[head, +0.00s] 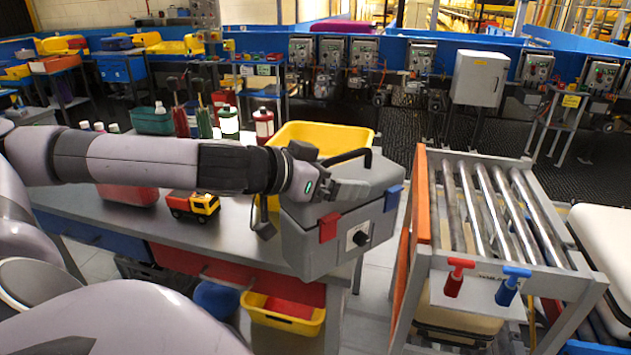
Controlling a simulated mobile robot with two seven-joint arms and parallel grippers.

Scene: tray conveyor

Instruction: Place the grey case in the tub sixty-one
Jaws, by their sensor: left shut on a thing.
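The grey case (338,247) has a black handle, a red latch and a blue latch. It is near the right end of the grey table and seems to overhang its edge; I cannot tell whether it touches the table top. My left gripper (347,188) is shut on the case at its top, near the handle; the exact grip is partly hidden. A yellow tub (345,135) stands behind the case, partly covered by the case and my arm. I can read no number sixty-one on any tub. My right gripper is not in view.
A toy truck (193,205) and a red container (127,194) are on the table (240,240), with several bottles behind. A yellow bin (283,317) is below the table front. A roller conveyor (490,210) stands to the right, with a floor gap between.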

